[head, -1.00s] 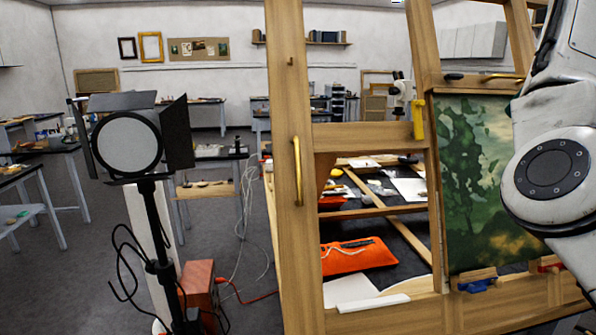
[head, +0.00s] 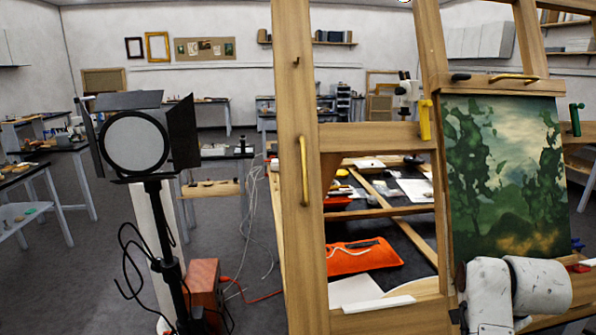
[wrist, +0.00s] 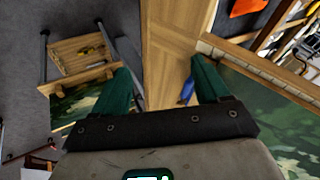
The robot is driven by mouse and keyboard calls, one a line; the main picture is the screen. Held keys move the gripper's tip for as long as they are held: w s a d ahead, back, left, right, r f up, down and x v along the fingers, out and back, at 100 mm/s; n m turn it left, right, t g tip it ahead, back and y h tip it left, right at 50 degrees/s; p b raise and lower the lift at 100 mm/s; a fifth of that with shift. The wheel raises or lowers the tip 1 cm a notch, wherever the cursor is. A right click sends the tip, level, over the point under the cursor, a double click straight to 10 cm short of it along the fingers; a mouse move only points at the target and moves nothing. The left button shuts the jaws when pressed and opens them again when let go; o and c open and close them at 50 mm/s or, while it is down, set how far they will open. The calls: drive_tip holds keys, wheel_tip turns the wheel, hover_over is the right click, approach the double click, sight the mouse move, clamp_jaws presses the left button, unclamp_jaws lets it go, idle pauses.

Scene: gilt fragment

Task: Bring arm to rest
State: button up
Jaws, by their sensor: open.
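My arm (head: 520,288) shows at the lower right of the head view, low in front of the easel; its gripper is not visible there. In the wrist view my gripper (wrist: 160,88) has two green fingers spread wide apart, with nothing held between them. A wooden beam (wrist: 170,60) runs behind the gap, and a small blue piece (wrist: 187,91) lies near the right finger. The green landscape painting (head: 505,170) stands on the wooden easel (head: 298,180); my arm covers part of the easel's lower right.
A studio lamp (head: 135,145) on a black stand is at the left, with a red-brown box (head: 202,285) and loose cables on the floor beside it. An orange pouch (head: 362,256) lies on a dark table behind the easel frame.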

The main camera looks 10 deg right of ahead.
drive_tip(key=s+a+f+n+y, duration=0.1)
drive_tip(key=s+a+f+n, duration=0.65)
drive_tip(key=s, duration=0.45)
drive_tip(key=s+a+f+n+y, duration=0.2)
drive_tip(key=s+a+f+n, duration=0.6)
drive_tip(key=s, duration=0.3)
drive_tip(key=s+f+g+b, duration=0.3)
drive_tip(key=s+f+g, duration=0.1)
drive_tip(key=s+f, duration=0.4)
drive_tip(key=s+m, duration=0.1)
drive_tip(key=s, duration=0.1)
drive_tip(key=shift+s+d+g+b, duration=0.35)
drive_tip(key=shift+s+d+g, duration=0.05)
drive_tip(key=shift+f, duration=0.1)
